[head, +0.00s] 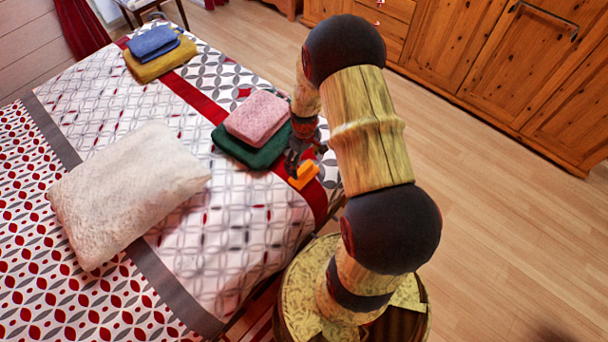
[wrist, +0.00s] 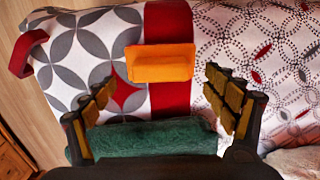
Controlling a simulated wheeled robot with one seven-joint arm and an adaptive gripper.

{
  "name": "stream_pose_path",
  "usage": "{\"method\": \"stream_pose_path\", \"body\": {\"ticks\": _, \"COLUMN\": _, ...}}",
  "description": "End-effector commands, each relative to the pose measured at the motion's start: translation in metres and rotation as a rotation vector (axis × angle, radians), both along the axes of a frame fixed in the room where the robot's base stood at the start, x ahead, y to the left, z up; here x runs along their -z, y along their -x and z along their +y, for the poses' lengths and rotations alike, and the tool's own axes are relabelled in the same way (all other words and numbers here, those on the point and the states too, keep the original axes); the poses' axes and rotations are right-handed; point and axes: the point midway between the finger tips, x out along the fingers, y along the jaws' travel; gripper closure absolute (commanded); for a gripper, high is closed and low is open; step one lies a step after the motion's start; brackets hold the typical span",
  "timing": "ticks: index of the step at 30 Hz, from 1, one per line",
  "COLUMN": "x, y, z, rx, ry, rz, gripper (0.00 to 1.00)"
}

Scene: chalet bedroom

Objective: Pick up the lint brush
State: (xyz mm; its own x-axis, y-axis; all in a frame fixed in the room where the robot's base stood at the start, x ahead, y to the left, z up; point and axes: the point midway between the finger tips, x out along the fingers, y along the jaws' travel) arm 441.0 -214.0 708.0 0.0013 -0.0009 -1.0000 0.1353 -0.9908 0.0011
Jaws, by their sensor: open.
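The lint brush appears as an orange block (wrist: 160,63) lying on the bed, across the red stripe of the cover. In the head view it is a small orange shape (head: 304,175) near the bed's right edge, partly hidden by my gripper. My gripper (wrist: 160,88) is open and empty, with its two fingers spread wide to the left and right of the brush's line. The brush shows beyond the fingertips, roughly centred between them. In the head view my gripper (head: 296,158) hangs close above the brush; whether it touches cannot be told.
A green folded towel (head: 228,148) with a pink one (head: 258,116) on top lies beside the brush; the green one also shows below it in the wrist view (wrist: 155,138). A white pillow (head: 128,190) lies left. Blue and mustard towels (head: 160,62) lie at the far end. Floor (head: 500,220) is clear right.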

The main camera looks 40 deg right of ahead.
Motion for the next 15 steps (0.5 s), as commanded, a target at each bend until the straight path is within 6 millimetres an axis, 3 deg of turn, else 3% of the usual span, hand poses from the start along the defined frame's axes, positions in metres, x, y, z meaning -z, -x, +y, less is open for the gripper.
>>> {"method": "stream_pose_path", "body": {"ticks": 7, "x": 0.039, "y": 0.001, "z": 0.001, "rx": 0.000, "ry": -0.002, "rz": 0.003, "gripper": 0.14}}
{"method": "stream_pose_path", "body": {"ticks": 15, "x": 0.044, "y": 0.000, "z": 0.001, "rx": 0.001, "ry": -0.001, "rz": 0.001, "gripper": 0.14}}
